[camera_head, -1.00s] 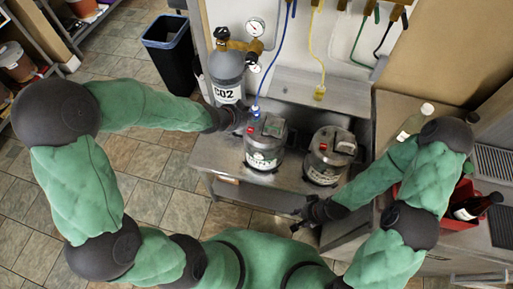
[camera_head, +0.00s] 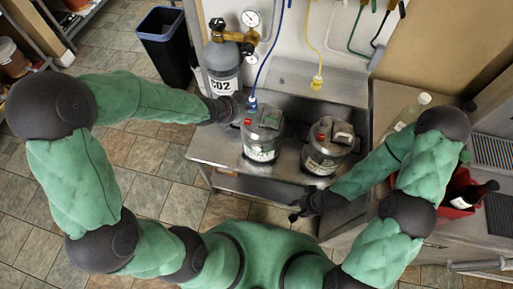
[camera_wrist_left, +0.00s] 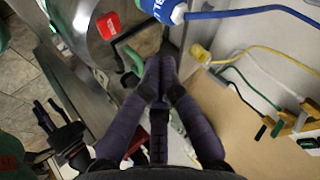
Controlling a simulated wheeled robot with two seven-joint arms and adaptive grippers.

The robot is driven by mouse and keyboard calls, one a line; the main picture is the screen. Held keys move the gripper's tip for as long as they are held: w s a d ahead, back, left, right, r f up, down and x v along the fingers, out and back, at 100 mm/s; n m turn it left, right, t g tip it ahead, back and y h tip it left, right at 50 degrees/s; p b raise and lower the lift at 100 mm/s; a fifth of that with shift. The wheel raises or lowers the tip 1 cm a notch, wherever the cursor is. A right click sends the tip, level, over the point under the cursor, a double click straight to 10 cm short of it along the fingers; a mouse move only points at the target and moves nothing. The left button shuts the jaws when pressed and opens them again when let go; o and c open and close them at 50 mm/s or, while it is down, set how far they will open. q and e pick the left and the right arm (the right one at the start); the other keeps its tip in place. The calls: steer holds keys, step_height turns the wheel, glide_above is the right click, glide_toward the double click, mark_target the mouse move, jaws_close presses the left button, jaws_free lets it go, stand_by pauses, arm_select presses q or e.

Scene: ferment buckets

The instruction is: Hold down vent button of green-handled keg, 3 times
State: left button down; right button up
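The green-handled keg (camera_head: 262,145) is the left of two steel kegs on the metal counter. Its green handle (camera_wrist_left: 132,60) and red button (camera_wrist_left: 108,25) show in the left wrist view. A blue connector (camera_head: 252,102) with a blue hose is at this keg's back left. My left gripper (camera_head: 239,104) is at the keg's back left. In the left wrist view its fingers (camera_wrist_left: 161,82) are together beside the green handle, with nothing seen between them; contact is unclear. My right gripper (camera_head: 296,210) is low in front of the counter, empty, its fingers apart.
A second keg (camera_head: 325,153) with its own red button stands just to the right. A CO2 cylinder (camera_head: 222,70) with gauges is behind my left gripper. A yellow hose connector (camera_head: 317,83) hangs at the wall. Bottles and a red crate (camera_head: 456,203) are on the right.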

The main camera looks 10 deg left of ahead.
mark_target(246, 122)
arm_select(q)
steer(key=shift+r, duration=0.1)
steer(key=shift+w+a+r+n+h+p, duration=0.1)
steer(key=shift+r+n+p, duration=0.5)
steer(key=shift+n+p, duration=0.6)
steer(key=shift+s+a+r+n+h+p, duration=0.1)
steer(key=shift+r+n+p, duration=0.6)
steer(key=shift+n, duration=0.9)
steer(key=shift+w+a+r+n+h+p, duration=0.1)
steer(key=shift+r+n+p, duration=0.35)
steer(key=shift+n+p, duration=0.85)
steer(key=shift+f+b, duration=0.1)
steer(key=shift+b, duration=0.2)
step_height(246, 122, down, 8)
steer(key=b, duration=0.8)
steer(key=shift+f, duration=0.3)
steer(key=shift+f+b, duration=0.15)
steer(key=shift+b, duration=0.15)
steer(key=shift+f, duration=0.25)
